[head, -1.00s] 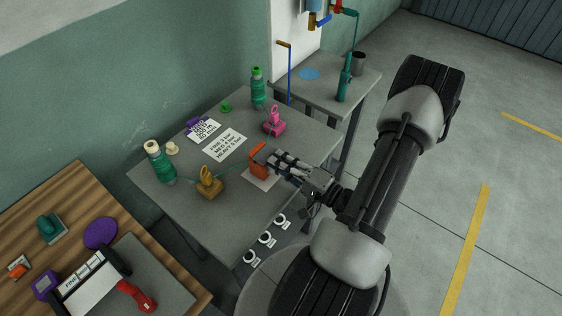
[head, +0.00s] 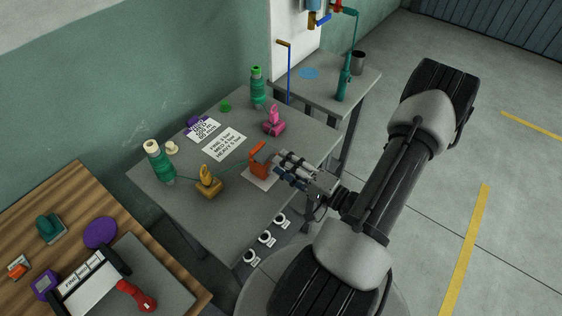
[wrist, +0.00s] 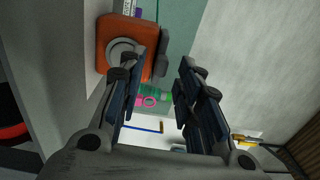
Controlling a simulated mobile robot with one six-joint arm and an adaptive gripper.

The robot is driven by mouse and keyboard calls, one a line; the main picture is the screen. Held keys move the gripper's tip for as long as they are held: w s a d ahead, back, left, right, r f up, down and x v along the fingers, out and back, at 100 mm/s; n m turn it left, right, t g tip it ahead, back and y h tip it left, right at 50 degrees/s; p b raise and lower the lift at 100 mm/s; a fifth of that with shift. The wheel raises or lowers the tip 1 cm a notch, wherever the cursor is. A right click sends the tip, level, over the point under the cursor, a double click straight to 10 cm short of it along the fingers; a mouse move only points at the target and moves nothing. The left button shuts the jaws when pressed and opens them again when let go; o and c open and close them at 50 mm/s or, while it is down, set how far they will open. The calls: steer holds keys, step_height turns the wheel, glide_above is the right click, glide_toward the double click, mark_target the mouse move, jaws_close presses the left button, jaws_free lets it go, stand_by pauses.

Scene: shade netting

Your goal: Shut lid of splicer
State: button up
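An orange splicer (head: 259,169) sits on a white sheet (head: 252,182) near the front edge of the grey table. Its orange upper part (head: 259,148), apparently the lid, stands up at a tilt. A thin green thread runs along the table to it. My gripper (head: 281,166) is just right of the splicer, fingers pointing at it, with a small gap. The orange block (wrist: 112,35) with a grey round part is beside the left finger; contact cannot be told.
A yellow device (head: 209,187) and a pink device (head: 274,126) stand on either side of the splicer. Several white round fittings (head: 265,238) line the table's front.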

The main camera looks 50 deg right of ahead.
steer(key=s, duration=0.6)
steer(key=shift+d, duration=0.25)
stand_by(0.3)
